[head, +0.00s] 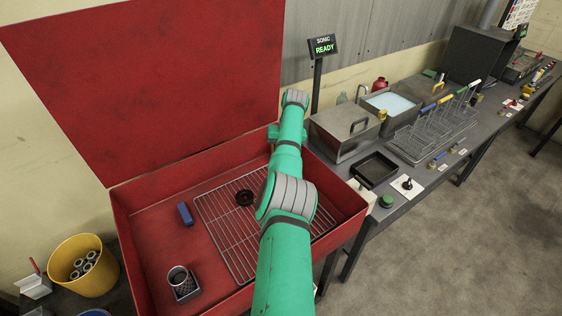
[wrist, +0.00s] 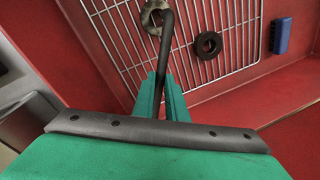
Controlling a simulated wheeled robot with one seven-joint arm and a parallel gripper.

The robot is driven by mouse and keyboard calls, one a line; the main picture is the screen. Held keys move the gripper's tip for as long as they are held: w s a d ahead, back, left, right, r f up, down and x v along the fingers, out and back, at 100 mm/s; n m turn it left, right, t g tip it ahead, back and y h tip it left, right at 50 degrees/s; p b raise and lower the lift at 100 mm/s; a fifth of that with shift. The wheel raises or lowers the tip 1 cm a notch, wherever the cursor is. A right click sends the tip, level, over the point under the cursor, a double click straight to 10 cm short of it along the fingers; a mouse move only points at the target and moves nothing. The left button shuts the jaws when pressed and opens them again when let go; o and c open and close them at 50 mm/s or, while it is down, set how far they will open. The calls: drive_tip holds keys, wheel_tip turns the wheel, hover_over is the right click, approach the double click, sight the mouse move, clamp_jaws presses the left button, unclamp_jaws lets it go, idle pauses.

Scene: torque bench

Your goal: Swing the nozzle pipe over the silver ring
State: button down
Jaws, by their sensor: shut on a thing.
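In the wrist view, my gripper (wrist: 161,82) is shut on the dark, bent nozzle pipe (wrist: 163,55). The pipe runs away from the fingers, and its far bend reaches the silver ring (wrist: 147,20) near the top edge. The pipe overlaps the ring in this view; I cannot tell its height above it. The ring is on or over the wire grid. In the head view, my green arm hides the gripper, the pipe and the ring.
A wire grid (head: 222,233) lies in the open red basin (head: 150,225). On it is a dark ring (head: 244,197), also in the wrist view (wrist: 208,45). A blue block (head: 185,213) and a small basket with a cup (head: 180,280) stand to the left.

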drive_tip(key=c, duration=1.8)
unclamp_jaws()
drive_tip(key=shift+o, duration=0.2)
wheel_tip(320, 180, up, 11)
drive_tip(key=d, duration=0.2)
drive_tip(key=shift+f, duration=0.2)
drive_tip(key=shift+w, duration=0.15)
